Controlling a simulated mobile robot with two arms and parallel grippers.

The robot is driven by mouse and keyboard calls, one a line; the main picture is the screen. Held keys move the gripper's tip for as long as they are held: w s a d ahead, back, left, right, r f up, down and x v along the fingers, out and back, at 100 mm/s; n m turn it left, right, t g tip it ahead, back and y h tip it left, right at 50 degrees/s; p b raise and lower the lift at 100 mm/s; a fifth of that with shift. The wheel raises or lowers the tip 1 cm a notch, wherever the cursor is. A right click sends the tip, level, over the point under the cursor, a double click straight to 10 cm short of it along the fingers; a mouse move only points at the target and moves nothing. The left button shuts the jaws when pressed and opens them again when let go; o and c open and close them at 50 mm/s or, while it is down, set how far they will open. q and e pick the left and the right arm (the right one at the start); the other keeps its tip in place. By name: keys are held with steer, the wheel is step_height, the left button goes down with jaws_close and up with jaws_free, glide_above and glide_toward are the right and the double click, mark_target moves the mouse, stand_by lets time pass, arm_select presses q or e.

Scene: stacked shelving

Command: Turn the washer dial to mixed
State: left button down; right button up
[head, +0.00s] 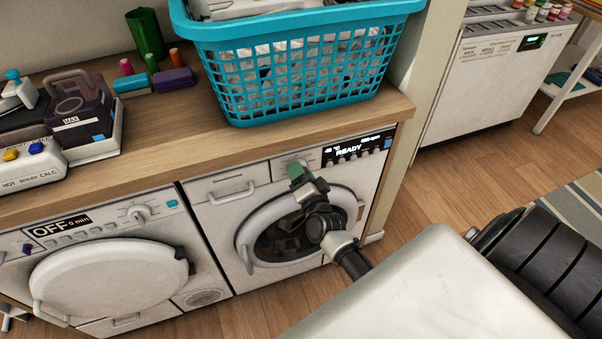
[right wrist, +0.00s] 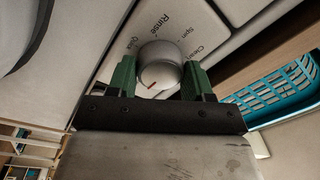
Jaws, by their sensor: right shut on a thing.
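The washer (head: 225,188) is the right-hand white machine under the wooden counter, with a round door and a display (head: 350,151) reading READY. Its round silver dial (right wrist: 160,66) sits between the green fingers of my right gripper (head: 297,172) in the right wrist view. The gripper is shut on the dial. A small red mark shows on the dial's face, toward its lower left in that view. Labels around it include Quick, Rinse, Spin and one starting with Clea. No Mixed label is readable. In the head view the gripper hides the dial. My left gripper is out of view.
A second machine (head: 105,275) to the left has a display reading OFF. The counter (head: 195,130) above carries a teal basket (head: 300,70), thread spools and small appliances. Wooden floor (head: 440,195) is clear to the right, with a striped rug beyond.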

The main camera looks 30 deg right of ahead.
steer(key=o, duration=0.9)
steer(key=shift+s, duration=0.1)
steer(key=v, duration=1)
steer(key=shift+s+a, duration=0.1)
steer(key=shift+s, duration=0.2)
steer(key=shift+f, duration=0.15)
